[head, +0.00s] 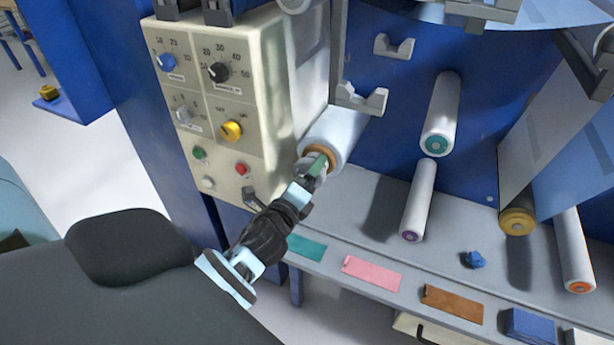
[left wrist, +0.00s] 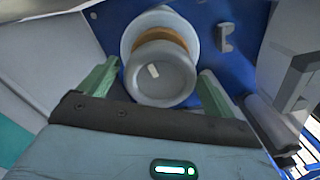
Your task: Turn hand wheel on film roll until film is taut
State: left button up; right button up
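The film roll (head: 340,128) is a pale cylinder on the blue machine with a brown core end, just right of the control panel. Its grey round hand wheel (left wrist: 160,78) faces the left wrist camera and has a small white mark. In the head view the wheel is mostly hidden behind my left gripper (head: 313,168). In the left wrist view the green fingers of my left gripper (left wrist: 157,88) are spread apart on either side of the wheel's lower part, with visible gaps. Whether either finger touches it I cannot tell. My right gripper is not in view.
A beige control panel (head: 222,120) with knobs and buttons stands close left of the wheel. White rollers (head: 441,112) and (head: 418,203) another roller stand to the right. A grey shelf (head: 375,225) below carries coloured labels and a blue knob (head: 474,260).

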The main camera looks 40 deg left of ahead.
pick_arm(q)
jog(key=v, duration=0.7)
jog(key=shift+s, duration=0.4)
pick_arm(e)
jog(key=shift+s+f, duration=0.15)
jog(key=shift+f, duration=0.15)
pick_arm(q)
jog(key=shift+d, duration=0.1)
jog(key=s+d+f+n+g+h+p, duration=0.2)
jog(key=s+n, duration=0.4)
jog(key=s, duration=0.3)
jog(key=s+d+f+n+g+h+p, duration=0.2)
jog(key=s+d+f+n+g+p, duration=0.2)
jog(key=s, duration=0.6)
jog(key=s+d+f+n+g+h+p, duration=0.2)
jog(key=s+d+f+n+p, duration=0.2)
jog(key=s+n, duration=0.5)
notch_tip(320, 180, down, 4)
jog(key=shift+s+d+r+g, duration=0.15)
jog(key=shift+s+d+g, duration=0.3)
jog(key=shift+d, duration=0.75)
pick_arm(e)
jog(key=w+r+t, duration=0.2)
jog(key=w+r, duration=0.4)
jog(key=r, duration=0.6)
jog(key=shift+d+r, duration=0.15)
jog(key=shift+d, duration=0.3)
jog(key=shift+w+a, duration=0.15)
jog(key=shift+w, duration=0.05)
